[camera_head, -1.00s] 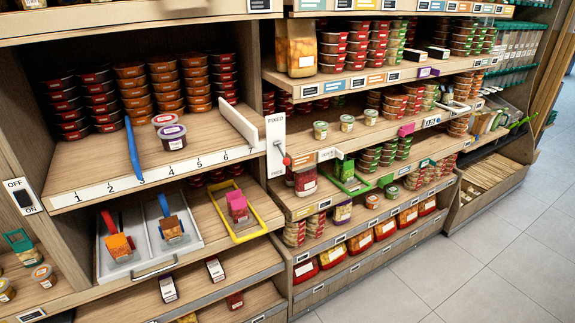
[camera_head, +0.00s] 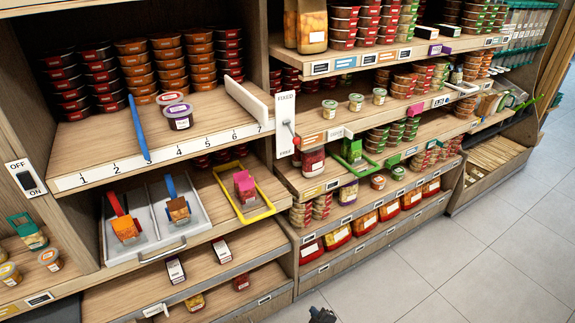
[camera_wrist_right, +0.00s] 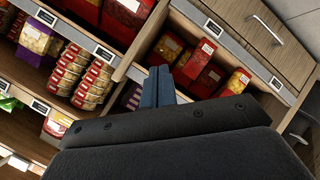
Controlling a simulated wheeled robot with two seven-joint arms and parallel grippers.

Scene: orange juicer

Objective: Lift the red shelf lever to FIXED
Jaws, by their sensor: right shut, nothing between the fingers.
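The lever plate (camera_head: 285,108) is a white upright panel at the right end of the numbered shelf, marked FIXED at its top. The lever's red knob (camera_head: 297,140) sits at the end of a thin rod that slants down to the right, in the plate's lower half. The plate's lower lettering is too small to read here. My right gripper (camera_head: 322,314) just shows at the bottom edge of the head view, well below and apart from the lever. In the right wrist view its blue-grey fingers (camera_wrist_right: 159,84) are shut and empty; the lever is not visible there. My left gripper is out of view.
The numbered shelf (camera_head: 105,170) holds a blue divider (camera_head: 138,128), a white divider (camera_head: 246,103) and tubs. A grey tray (camera_head: 110,255) and a yellow frame (camera_head: 262,212) are below. Stocked shelves stand right of the lever. The floor (camera_head: 450,260) at lower right is clear.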

